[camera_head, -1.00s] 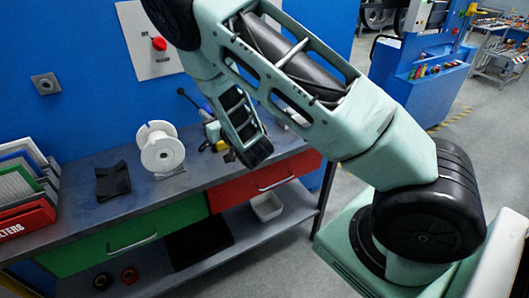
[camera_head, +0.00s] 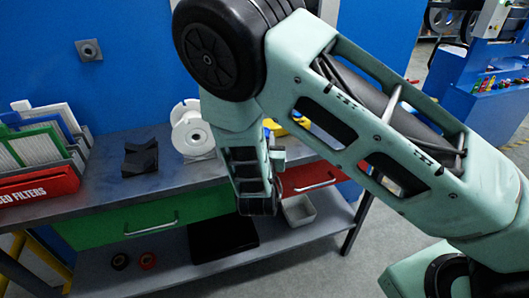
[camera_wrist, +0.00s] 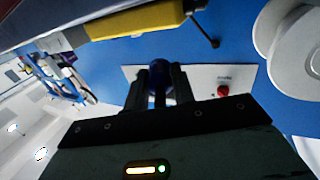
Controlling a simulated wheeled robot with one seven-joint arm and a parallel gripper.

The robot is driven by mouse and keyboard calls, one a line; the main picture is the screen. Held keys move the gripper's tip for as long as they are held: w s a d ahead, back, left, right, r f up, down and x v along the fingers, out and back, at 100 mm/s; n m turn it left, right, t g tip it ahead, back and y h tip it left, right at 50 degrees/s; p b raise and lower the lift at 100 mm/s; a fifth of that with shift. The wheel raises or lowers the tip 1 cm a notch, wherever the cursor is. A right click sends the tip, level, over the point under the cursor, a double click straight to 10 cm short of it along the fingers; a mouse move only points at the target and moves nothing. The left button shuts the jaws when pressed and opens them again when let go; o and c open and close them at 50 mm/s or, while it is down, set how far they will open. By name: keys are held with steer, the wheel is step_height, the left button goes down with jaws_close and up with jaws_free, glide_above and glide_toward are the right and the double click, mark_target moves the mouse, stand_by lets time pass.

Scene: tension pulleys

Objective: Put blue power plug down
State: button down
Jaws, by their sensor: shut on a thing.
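In the wrist view my gripper (camera_wrist: 160,88) is shut on the dark blue power plug (camera_wrist: 159,77), whose rounded end shows between the two black fingers. The rest of the plug is hidden by the fingers.
A white spool (camera_head: 192,135), a black V-shaped holder (camera_head: 140,158) and a red filter rack (camera_head: 40,186) stand on the bench. A yellow tool (camera_wrist: 140,20) and a wall panel with a red button (camera_wrist: 223,91) show in the wrist view. The lower shelf holds a white bin (camera_head: 298,210).

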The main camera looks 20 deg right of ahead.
steer(key=shift+f, duration=2.35)
steer(key=shift+f, duration=0.1)
steer(key=shift+f, duration=0.4)
steer(key=shift+f+b, duration=0.15)
steer(key=shift+b, duration=0.25)
steer(key=c, duration=1.2)
jaws_free()
steer(key=shift+o, duration=0.2)
